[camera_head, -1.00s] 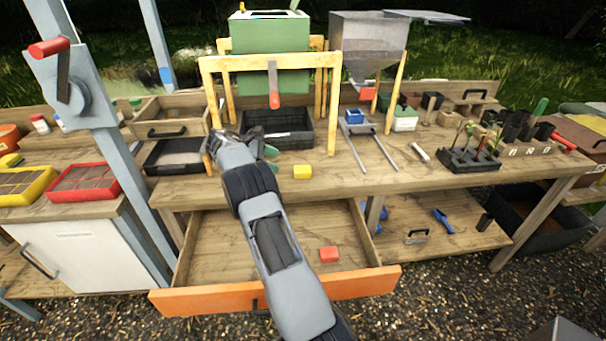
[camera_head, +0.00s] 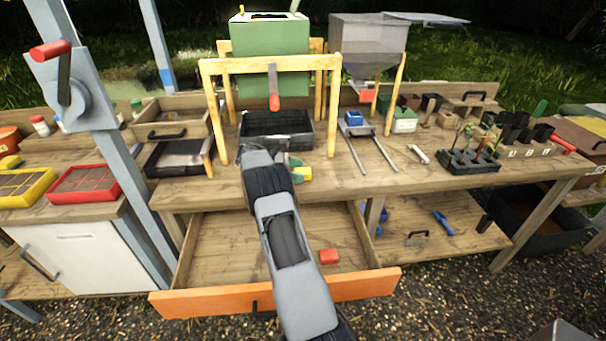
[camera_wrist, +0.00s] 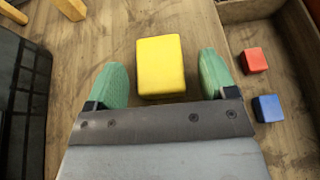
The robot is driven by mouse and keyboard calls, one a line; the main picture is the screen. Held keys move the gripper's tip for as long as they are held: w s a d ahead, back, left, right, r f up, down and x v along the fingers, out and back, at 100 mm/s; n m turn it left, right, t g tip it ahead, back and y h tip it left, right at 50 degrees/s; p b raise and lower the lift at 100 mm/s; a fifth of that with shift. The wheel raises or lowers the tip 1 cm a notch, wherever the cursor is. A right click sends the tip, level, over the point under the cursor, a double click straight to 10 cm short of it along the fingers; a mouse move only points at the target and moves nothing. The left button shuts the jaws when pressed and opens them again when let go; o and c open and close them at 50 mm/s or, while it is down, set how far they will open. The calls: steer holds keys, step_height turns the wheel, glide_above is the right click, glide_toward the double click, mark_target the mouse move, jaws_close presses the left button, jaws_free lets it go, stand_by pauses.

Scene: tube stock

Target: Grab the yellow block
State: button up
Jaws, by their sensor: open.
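The yellow block (camera_wrist: 161,66) lies on the wooden bench top. In the wrist view it sits between the two green fingers of my gripper (camera_wrist: 162,80), with a gap on each side. My gripper is open and holds nothing. In the head view my gripper (camera_head: 292,168) is over the bench's front part, and the yellow block (camera_head: 304,174) shows beside the fingers, partly hidden by them.
Below is an open drawer with an orange front (camera_head: 285,293), holding a red block (camera_head: 328,256) and a blue block (camera_wrist: 267,108). A yellow wooden frame (camera_head: 207,110) and a black crate (camera_head: 270,130) stand behind my gripper.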

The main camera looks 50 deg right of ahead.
steer(key=shift+c, duration=0.3)
steer(key=c, duration=0.9)
steer(key=shift+c, duration=0.2)
steer(key=shift+r, duration=0.1)
